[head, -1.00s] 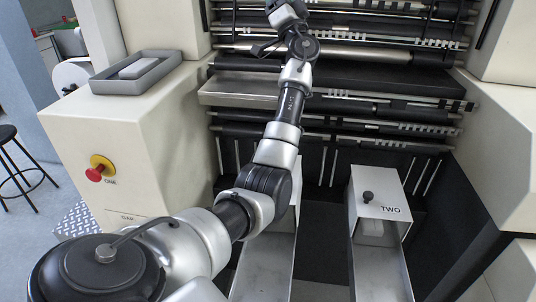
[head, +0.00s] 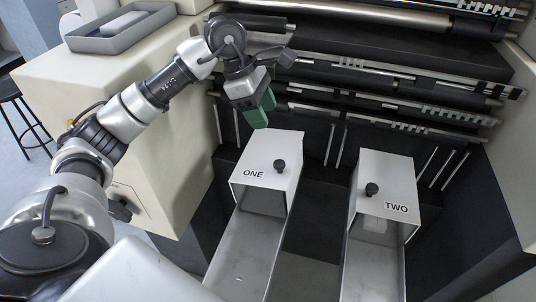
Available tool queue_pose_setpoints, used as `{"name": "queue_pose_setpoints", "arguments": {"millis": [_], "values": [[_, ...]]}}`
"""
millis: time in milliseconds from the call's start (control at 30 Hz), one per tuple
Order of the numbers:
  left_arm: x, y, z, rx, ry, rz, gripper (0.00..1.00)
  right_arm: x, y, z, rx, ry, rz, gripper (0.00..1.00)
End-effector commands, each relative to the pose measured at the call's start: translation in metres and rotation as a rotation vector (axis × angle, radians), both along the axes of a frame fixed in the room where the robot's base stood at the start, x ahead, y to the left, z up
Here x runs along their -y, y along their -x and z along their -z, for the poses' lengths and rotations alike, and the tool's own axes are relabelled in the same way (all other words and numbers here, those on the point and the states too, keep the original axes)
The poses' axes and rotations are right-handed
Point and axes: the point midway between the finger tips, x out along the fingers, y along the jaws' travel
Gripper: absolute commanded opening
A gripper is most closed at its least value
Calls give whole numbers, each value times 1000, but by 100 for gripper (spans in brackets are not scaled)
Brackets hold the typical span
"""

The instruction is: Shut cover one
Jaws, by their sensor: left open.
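Cover one (head: 265,165) is a white box-shaped hood marked ONE with a black knob (head: 280,166) on its top face. It sits at the far end of the left metal chute (head: 243,255), and the near length of that chute is uncovered. My left gripper (head: 260,113), with green fingers, is open and empty. It points down just above and behind the far edge of cover one, left of the knob; whether it touches the cover cannot be told. My right gripper is not in view.
Cover two (head: 385,190), with its own black knob (head: 371,190), sits over the far end of the right chute (head: 373,268). Rollers and bars (head: 400,85) of the machine rise behind. A grey tray (head: 120,30) lies on the cream housing at left.

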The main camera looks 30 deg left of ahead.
Motion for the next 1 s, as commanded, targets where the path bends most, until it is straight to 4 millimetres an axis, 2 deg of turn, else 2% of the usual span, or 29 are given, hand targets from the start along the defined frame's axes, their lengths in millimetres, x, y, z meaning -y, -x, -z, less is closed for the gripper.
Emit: {"name": "queue_pose_setpoints", "arguments": {"millis": [33, 233, 467, 800, 1000], "values": [[-2, 4, 21, -15, -17, 16, 56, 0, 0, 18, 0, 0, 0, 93], [-2, 5, 36, -21, -24, 23, 56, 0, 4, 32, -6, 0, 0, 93], [4, 4, 50, -24, -23, 23, 56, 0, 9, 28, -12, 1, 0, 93], [28, -2, 108, -23, -20, 20, 56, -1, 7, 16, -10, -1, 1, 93], [36, -5, 129, -21, -20, 20, 56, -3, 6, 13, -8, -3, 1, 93]]}}
